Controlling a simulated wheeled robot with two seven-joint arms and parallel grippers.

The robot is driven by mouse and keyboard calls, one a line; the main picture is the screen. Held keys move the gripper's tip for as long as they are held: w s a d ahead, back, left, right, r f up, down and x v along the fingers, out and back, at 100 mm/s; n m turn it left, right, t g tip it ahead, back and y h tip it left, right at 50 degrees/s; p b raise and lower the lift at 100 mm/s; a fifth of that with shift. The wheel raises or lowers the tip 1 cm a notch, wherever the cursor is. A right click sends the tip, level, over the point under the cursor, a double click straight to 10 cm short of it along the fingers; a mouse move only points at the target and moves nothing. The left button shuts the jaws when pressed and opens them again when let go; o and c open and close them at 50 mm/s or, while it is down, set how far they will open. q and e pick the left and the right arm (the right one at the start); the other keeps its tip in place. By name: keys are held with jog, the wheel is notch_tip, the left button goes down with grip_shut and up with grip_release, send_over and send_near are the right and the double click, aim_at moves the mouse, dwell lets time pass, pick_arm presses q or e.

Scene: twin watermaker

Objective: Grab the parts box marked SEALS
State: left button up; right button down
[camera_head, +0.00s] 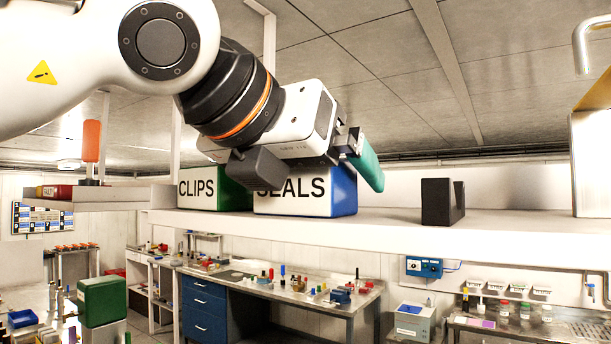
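The parts box marked SEALS (306,203), with a white front and a blue side, stands on the long shelf just right of the CLIPS box. My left gripper (364,160) comes in from the upper left and covers the top of the SEALS box and part of its lettering. A green piece at its tip slants down past the box's upper right corner. I cannot tell whether it touches the box, or whether its fingers are open or shut. My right gripper is not in view.
The CLIPS box (207,189), white and green, stands close on the left. A black holder (442,201) stands farther right on the shelf (395,222), with bare shelf between. Below are a cluttered workbench (300,288) and a green box (102,301).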

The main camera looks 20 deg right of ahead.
pick_arm(q)
jog(key=shift+a, duration=0.1)
jog(key=c, duration=1.1)
jog(key=shift+r, duration=0.1)
